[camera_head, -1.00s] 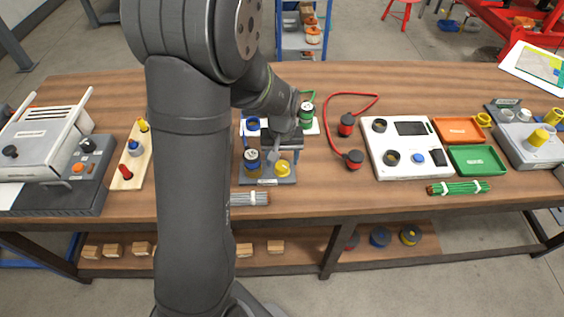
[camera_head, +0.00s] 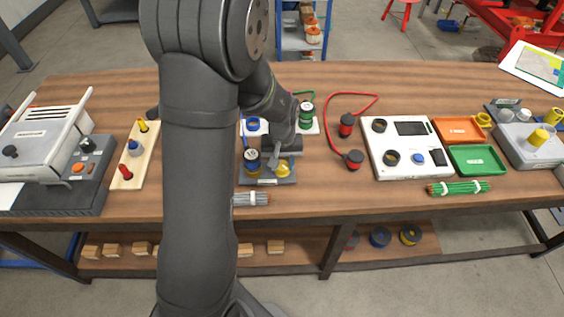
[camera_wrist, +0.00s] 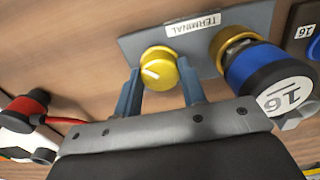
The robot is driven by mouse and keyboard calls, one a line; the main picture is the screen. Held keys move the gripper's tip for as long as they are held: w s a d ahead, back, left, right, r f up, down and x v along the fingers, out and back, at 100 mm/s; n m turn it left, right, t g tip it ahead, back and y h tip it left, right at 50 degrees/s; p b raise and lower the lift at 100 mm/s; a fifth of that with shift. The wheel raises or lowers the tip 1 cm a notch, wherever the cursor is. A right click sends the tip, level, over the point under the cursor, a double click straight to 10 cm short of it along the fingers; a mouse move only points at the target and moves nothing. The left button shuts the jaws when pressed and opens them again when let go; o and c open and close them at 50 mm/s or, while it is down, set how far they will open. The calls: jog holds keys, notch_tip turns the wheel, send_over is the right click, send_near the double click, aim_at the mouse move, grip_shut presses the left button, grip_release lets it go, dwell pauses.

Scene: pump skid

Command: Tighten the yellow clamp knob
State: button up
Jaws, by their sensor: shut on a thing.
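The yellow clamp knob (camera_wrist: 158,71) stands on a grey plate (camera_wrist: 140,40) labelled TERMINAL. A white line marks its face. My gripper (camera_wrist: 158,68) has its two blue-grey fingers on either side of the knob and is shut on it. In the head view the knob (camera_head: 283,170) shows at the plate's right part, partly behind my gripper (camera_head: 276,160). A blue and black cylinder marked 16 (camera_wrist: 265,80) sits tilted in the picture at a yellow ring (camera_wrist: 230,42) beside the knob. The far finger's contact is partly hidden.
A red-and-black lead (camera_wrist: 30,105) lies near the gripper in the wrist view. A grey cable bundle (camera_head: 251,199) lies in front of the plate. A green cylinder (camera_head: 306,115) stands behind.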

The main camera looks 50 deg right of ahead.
aim_at(282, 165)
jog(key=shift+m, duration=0.3)
jog(key=m, duration=0.3)
jog(key=shift+m, duration=0.3)
jog(key=m, duration=0.4)
jog(key=shift+m, duration=0.3)
jog(key=m, duration=0.4)
jog(key=shift+m, duration=2.5)
jog(key=o, duration=1)
jog(key=shift+r, duration=0.1)
notch_tip(282, 165, up, 17)
jog(key=shift+r, duration=0.15)
